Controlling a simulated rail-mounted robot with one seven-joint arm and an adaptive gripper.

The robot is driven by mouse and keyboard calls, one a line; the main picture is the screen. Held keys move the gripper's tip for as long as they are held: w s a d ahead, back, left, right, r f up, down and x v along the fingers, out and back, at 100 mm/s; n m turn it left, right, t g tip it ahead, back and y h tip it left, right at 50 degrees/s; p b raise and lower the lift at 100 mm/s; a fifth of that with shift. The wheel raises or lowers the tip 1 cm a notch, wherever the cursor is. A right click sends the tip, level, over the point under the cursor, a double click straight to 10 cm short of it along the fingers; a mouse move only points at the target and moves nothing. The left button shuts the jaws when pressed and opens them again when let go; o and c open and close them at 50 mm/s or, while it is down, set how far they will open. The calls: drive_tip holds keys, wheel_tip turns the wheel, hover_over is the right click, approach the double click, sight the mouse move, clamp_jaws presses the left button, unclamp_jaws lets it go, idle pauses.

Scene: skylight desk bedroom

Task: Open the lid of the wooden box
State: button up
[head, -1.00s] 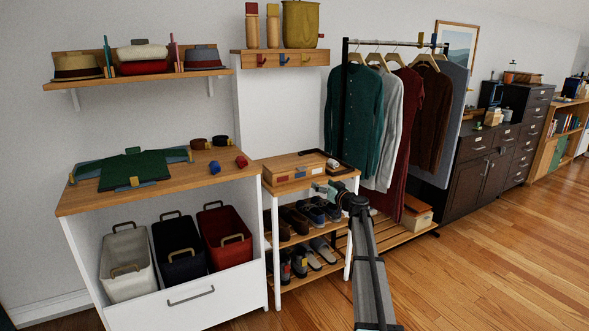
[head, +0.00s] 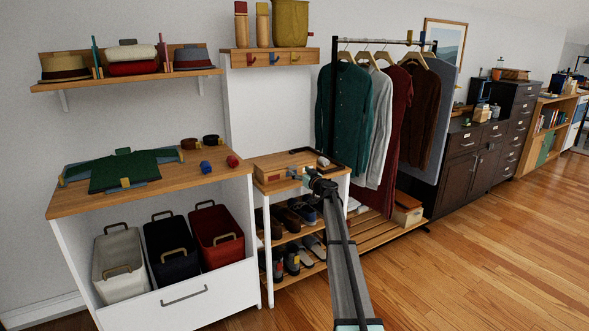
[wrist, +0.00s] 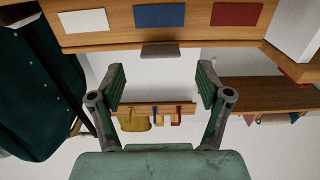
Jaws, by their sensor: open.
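A small grey tab (wrist: 163,50) sticks out at the box's edge, below the blue label. My gripper (head: 297,174) is close to the box's front. In the wrist view my gripper (wrist: 161,70) is open and empty, with the tab between and just past the fingertips. No open gap shows at the lid.
Shoes fill the shelves of the rack (head: 267,245) below. The white-sided dresser (head: 151,193) with a folded green shirt stands to the left. Hanging clothes (head: 343,105) stand close on the right. The wood floor (head: 480,240) at the right is clear.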

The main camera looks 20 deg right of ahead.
sight(294, 168)
drive_tip(key=w, duration=0.4)
drive_tip(key=shift+w+a, duration=0.3)
drive_tip(key=shift+w, duration=0.1)
